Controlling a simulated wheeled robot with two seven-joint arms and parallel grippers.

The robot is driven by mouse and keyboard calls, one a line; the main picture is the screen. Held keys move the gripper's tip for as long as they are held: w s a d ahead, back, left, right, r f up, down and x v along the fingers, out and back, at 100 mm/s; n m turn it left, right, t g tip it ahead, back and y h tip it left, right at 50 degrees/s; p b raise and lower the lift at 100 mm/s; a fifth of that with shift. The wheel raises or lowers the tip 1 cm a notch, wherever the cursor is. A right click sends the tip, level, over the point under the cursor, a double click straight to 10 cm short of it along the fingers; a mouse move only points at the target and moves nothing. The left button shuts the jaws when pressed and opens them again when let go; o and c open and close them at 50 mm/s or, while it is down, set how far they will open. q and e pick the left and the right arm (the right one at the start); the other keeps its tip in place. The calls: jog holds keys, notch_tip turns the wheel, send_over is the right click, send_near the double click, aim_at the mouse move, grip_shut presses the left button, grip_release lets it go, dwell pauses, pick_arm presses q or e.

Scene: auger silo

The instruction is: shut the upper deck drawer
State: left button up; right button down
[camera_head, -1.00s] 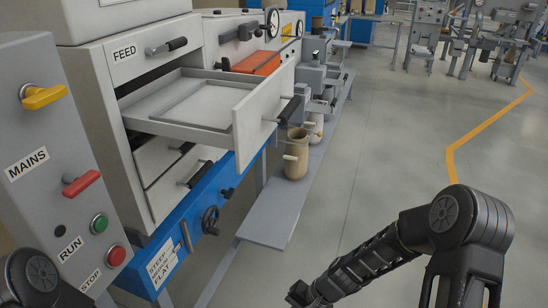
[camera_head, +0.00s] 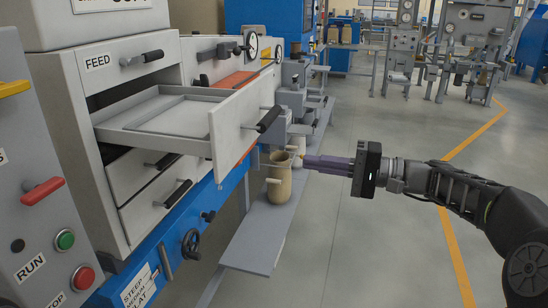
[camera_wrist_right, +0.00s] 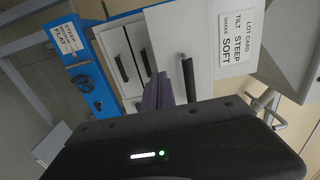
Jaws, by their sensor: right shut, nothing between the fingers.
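The pulled-out drawer (camera_head: 165,115) with a pale front panel (camera_head: 236,122) and a black bar handle (camera_head: 268,119) juts from the cabinet below the FEED label. Its shallow grey tray is in view and looks empty. In the right wrist view, a pale panel (camera_wrist_right: 205,35) and a black handle (camera_wrist_right: 189,80) show close beyond my fingers. My right gripper (camera_head: 308,162) is shut and empty, with purple fingers pointing left, to the right of and a little below the drawer handle, apart from it in the head view. My left gripper is out of view.
Two lower drawers (camera_head: 150,180) look shut. A tan jug (camera_head: 280,178) stands on the grey low shelf (camera_head: 255,240) near my right fingers. The control panel with RUN (camera_head: 28,262) is at left. Open floor (camera_head: 370,240) lies right of the shelf.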

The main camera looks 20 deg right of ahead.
aim_at(241, 153)
jog(key=p+x, duration=0.3)
jog(key=x, duration=1)
jog(key=shift+w+a+p, duration=0.25)
jog(key=shift+a+p, duration=0.05)
jog(key=shift+a, duration=0.05)
jog(key=shift+f, duration=0.1)
